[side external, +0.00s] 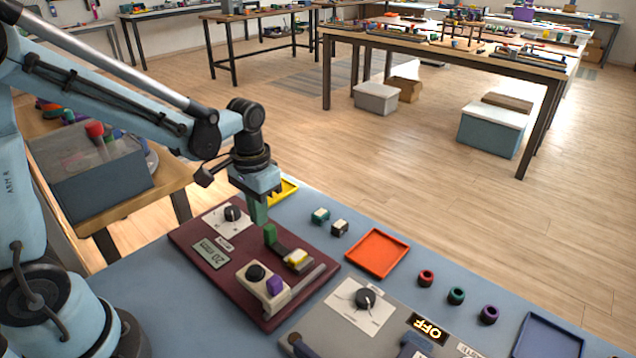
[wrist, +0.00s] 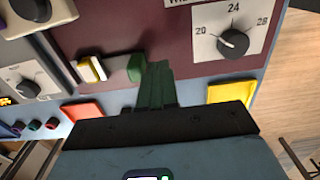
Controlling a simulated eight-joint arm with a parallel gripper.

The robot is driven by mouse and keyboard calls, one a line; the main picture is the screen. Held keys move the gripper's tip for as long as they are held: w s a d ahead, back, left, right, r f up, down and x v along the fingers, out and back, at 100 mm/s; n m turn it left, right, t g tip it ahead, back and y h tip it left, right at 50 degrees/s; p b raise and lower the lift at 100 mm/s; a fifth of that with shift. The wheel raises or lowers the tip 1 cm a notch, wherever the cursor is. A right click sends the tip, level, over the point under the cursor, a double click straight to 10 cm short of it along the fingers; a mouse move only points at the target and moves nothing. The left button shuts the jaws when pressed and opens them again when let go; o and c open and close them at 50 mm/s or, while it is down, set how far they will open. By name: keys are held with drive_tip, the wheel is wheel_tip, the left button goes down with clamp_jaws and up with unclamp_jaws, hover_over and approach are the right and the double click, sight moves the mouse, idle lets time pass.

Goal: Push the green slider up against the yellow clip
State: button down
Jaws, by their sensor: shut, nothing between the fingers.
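The green slider (side external: 270,235) stands upright on a dark track on the maroon board (side external: 200,238). The yellow clip (side external: 297,257) sits further along the track, to the lower right, with a gap of bare track between them. In the wrist view the slider (wrist: 136,67) is right of the yellow clip (wrist: 92,70), apart from it. My gripper (side external: 259,219) has green fingers, is shut and empty, and is beside the slider on the side away from the clip. The fingertips (wrist: 158,68) look very close to the slider; I cannot tell whether they touch.
The board also carries a dial knob (side external: 233,213), a display (side external: 210,254) and a white block with a black knob (side external: 256,272) and a purple piece (side external: 274,286). An orange tray (side external: 377,253) and a grey panel (side external: 350,338) lie to the right.

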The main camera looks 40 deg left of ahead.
wheel_tip(320, 180, up, 9)
idle(0.7)
drive_tip(key=shift+r, duration=0.15)
drive_tip(key=shift+s+d+f+t, duration=0.15)
drive_tip(key=shift+s+d+t, duration=0.15)
drive_tip(key=shift+s+t, duration=0.8)
drive_tip(key=shift+s+d+f+t, duration=0.25)
drive_tip(key=shift+s+t, duration=0.5)
drive_tip(key=shift+t, duration=0.55)
drive_tip(key=shift+s+d+f+t, duration=0.1)
drive_tip(key=shift+s+d+t, duration=0.25)
drive_tip(key=shift+s+t, duration=0.75)
drive_tip(key=shift+w, duration=0.2)
